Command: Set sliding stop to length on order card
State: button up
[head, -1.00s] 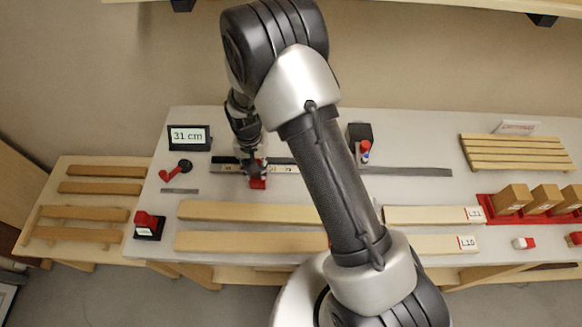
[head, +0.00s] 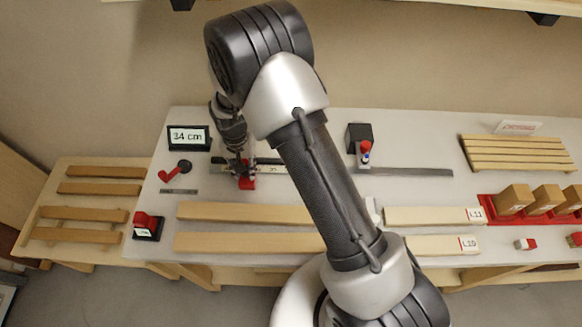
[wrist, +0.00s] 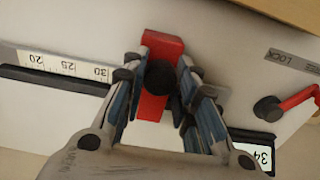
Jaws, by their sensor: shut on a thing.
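The sliding stop is a red block (head: 247,183) with a black knob on top, on the measuring rail (head: 268,169). In the wrist view the red stop (wrist: 164,48) shows between my fingers. My gripper (wrist: 158,74) is shut on its black knob; in the head view my gripper (head: 242,168) is partly hidden by my arm. The small display (head: 188,137) reads 34 cm. A red lock lever (head: 170,175) lies left of the stop; it also shows in the wrist view (wrist: 300,102).
A LOCK plate (head: 179,191) lies below the lever. Long pale boards (head: 245,212) lie in front of the rail. A black block with a red-capped part (head: 365,148) stands right of my arm. A slatted rack (head: 515,153) and a white sign (head: 517,127) are farther right.

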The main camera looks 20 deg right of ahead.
jog(key=shift+w+a+b, duration=0.15)
jog(key=shift+w+a, duration=0.15)
jog(key=shift+a, duration=0.65)
jog(key=shift+w+a+b, duration=0.2)
jog(key=shift+w+a, duration=0.1)
jog(key=shift+a, duration=0.6)
jog(key=shift+w+a+b, duration=0.15)
jog(key=shift+w+a, duration=0.15)
jog(key=shift+a, duration=0.65)
jog(key=o, duration=0.9)
jog(key=shift+r, duration=0.1)
notch_tip(320, 180, up, 9)
jog(key=p, duration=0.5)
jog(key=shift+s, duration=0.1)
